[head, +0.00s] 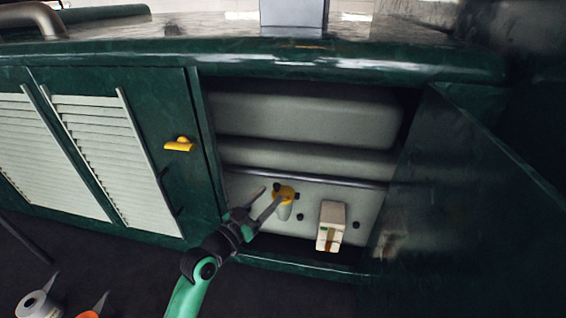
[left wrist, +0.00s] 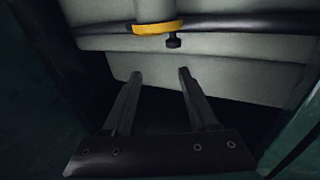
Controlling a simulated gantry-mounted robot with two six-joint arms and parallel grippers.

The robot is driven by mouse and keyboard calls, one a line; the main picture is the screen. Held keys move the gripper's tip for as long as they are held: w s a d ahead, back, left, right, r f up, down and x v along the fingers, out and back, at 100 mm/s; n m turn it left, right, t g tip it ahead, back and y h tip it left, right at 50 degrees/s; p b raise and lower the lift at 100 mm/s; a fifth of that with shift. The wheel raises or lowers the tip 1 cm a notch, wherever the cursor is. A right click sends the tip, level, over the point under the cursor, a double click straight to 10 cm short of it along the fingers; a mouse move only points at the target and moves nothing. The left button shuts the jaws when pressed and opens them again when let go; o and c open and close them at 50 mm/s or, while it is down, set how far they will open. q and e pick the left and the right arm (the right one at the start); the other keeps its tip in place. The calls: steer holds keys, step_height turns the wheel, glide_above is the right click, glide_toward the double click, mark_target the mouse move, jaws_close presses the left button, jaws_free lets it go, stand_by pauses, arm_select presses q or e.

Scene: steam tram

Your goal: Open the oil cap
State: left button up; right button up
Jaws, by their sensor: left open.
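The oil cap (head: 285,193) is yellow with dark knobs and sits on a pale housing inside the open compartment. In the left wrist view its yellow rim (left wrist: 158,27) shows at the top, with a dark knob below it. My left gripper (head: 266,201) reaches into the compartment from below, at the cap's left side in the head view. Its two fingers (left wrist: 158,75) are apart with nothing between them, and in the wrist view the cap lies beyond the fingertips. I cannot tell whether a finger touches the cap. My right gripper is not in view.
A cream box (head: 331,226) with a small red and green mark stands right of the cap. The dark green door (head: 470,205) hangs open at the right. A yellow handle (head: 179,145) sits on the closed panel at the left. A pipe (head: 300,177) runs above the cap.

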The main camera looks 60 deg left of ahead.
mark_target(286, 192)
arm_select(q)
steer(key=shift+n+g+y, duration=0.3)
steer(key=shift+n+g, duration=0.1)
steer(key=shift+g, duration=0.1)
steer(key=x, duration=0.3)
steer(key=a+f+x, duration=0.1)
steer(key=x, duration=0.3)
steer(key=s+f+x, duration=0.1)
steer(key=x, duration=0.2)
steer(key=shift+w+a, duration=0.4)
steer(key=shift+a, duration=0.1)
jaws_close()
stand_by(0.4)
